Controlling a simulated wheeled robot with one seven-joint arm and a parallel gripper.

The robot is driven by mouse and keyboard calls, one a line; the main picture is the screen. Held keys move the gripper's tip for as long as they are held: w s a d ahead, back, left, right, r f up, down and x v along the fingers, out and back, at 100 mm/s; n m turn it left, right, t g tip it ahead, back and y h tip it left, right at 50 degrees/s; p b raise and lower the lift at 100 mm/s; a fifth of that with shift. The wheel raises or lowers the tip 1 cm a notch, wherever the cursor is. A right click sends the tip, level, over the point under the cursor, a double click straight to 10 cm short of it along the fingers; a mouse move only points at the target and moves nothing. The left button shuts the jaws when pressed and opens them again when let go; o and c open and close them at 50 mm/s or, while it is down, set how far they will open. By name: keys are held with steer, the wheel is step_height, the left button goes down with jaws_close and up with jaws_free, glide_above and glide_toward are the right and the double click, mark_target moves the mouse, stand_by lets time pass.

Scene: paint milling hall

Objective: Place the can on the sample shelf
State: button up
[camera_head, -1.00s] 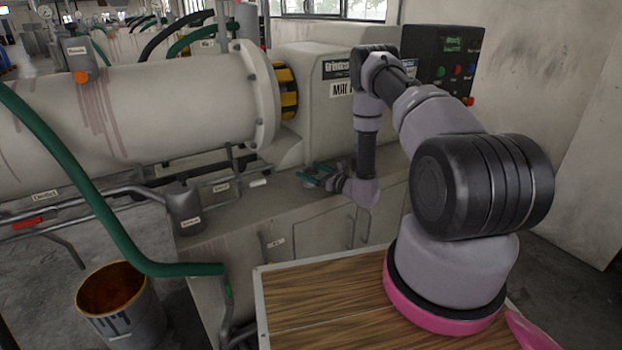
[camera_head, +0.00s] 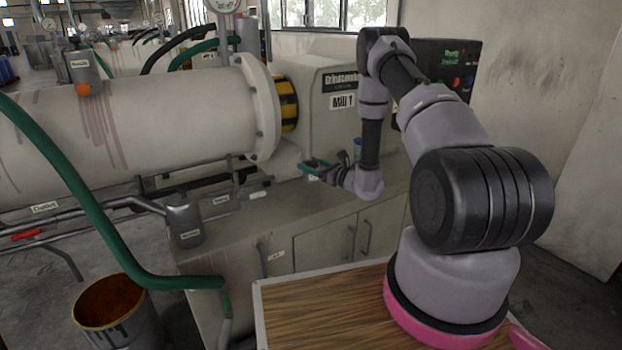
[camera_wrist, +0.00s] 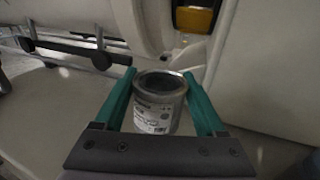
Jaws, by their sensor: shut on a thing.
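My gripper (camera_wrist: 160,75) has its two green fingers on either side of a small open metal can (camera_wrist: 157,118) with a white printed label. It is shut on the can, which looks upright in the wrist view. In the head view my gripper (camera_head: 317,166) is above the grey cabinet top (camera_head: 262,220), in front of the mill housing. The can cannot be made out there. I cannot identify the sample shelf in either view.
The large mill cylinder (camera_head: 150,112) and its flange stand to the left, with pipes below. A green hose (camera_head: 75,190) hangs in front. An open rusty bucket (camera_head: 115,315) stands on the floor at lower left.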

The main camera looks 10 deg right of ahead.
steer(key=r+h, duration=0.1)
steer(key=r+m+t+h, duration=0.1)
steer(key=r, duration=0.1)
steer(key=d+r+m+h, duration=0.1)
steer(key=shift+s+d+r+t, duration=0.1)
steer(key=shift+s+r+t, duration=0.1)
steer(key=shift+r+t, duration=0.2)
steer(key=s+d+r+m+t+h, duration=0.1)
steer(key=s+d+r+m+h, duration=0.3)
steer(key=s+h, duration=0.3)
steer(key=shift+s+d+r+m+t+h, duration=0.3)
steer(key=shift+s+r+m, duration=0.25)
steer(key=shift+s, duration=0.4)
steer(key=shift+s, duration=0.1)
